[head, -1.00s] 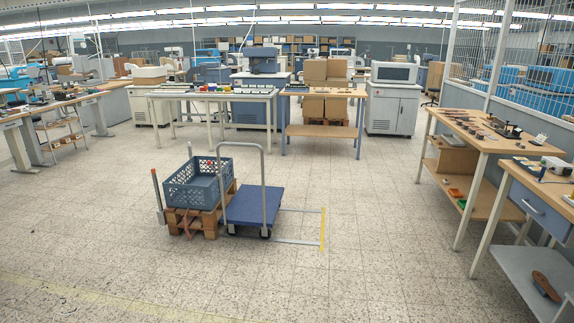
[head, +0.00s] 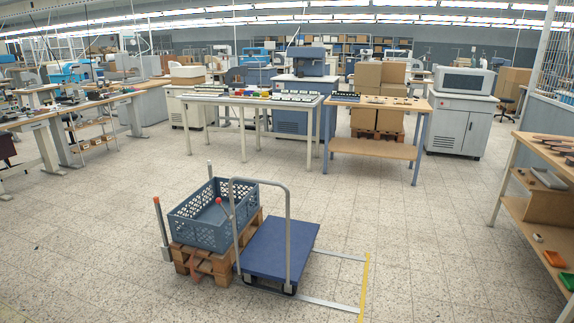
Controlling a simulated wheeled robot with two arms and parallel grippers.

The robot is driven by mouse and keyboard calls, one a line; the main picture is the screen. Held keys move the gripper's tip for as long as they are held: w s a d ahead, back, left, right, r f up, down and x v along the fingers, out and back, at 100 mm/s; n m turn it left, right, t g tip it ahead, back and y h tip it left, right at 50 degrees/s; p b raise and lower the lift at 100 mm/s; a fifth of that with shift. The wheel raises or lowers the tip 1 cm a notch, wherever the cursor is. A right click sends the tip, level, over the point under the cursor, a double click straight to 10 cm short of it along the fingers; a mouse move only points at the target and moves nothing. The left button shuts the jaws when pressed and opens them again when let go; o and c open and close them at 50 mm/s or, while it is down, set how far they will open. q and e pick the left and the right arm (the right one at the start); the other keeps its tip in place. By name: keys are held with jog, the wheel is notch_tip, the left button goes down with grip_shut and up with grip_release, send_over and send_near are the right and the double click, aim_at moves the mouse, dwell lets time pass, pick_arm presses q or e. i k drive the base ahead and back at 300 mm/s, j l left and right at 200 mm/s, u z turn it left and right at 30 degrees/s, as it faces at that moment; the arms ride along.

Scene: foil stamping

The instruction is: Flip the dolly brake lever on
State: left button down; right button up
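The dolly (head: 282,247) stands on the tiled floor in the lower middle of the head view. It has a flat, empty blue deck and a grey hoop handle (head: 287,215) rising at its near-left side. Neither of my grippers shows in the view.
Grey and yellow floor lines (head: 364,290) lie right of the dolly. Open floor surrounds them; workbenches (head: 535,205) stand at right and behind.

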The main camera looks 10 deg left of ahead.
aim_at(218, 200)
jog(key=i+j+u, duration=0.3)
jog(key=i, duration=0.25)
jog(key=i+u, duration=0.3)
jog(key=i, duration=0.2)
jog(key=i+j+z, duration=0.35)
jog(key=i+j, duration=0.15)
jog(key=i+j+z, duration=0.2)
jog(key=j, duration=0.25)
jog(key=i+j+z, duration=0.35)
jog(key=j, duration=0.4)
